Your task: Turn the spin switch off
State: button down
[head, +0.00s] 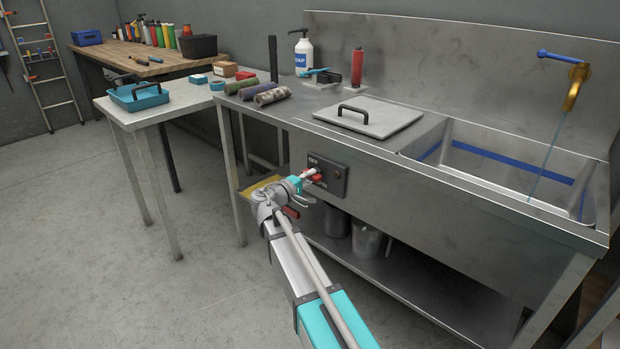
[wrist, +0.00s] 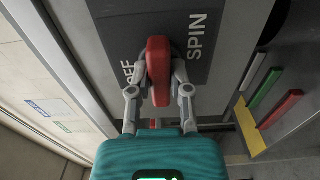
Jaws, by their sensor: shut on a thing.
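The spin switch is a red lever knob (wrist: 158,72) on a dark panel lettered SPIN, in the middle of the wrist view. My gripper (wrist: 158,80) has one finger on each side of the red knob and is shut on it. The knob points along the gripper's line in the wrist view. In the head view the dark switch panel (head: 333,181) is on the front of the steel sink unit, and my gripper (head: 313,175) reaches it from the left. The fingers cover part of the lettering, so the set position cannot be read surely.
The sink unit has a lid with a black handle (head: 366,118) and a basin (head: 515,170) with a running tap (head: 575,85). Pots (head: 366,240) stand on the lower shelf. A side table holds a blue tray (head: 138,97). The floor at left is clear.

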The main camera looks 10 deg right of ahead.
jog(key=shift+m, duration=0.4)
jog(key=m, duration=1.6)
jog(key=shift+m, duration=0.4)
jog(key=c, duration=0.6)
grip_release()
jog(key=shift+o, duration=0.2)
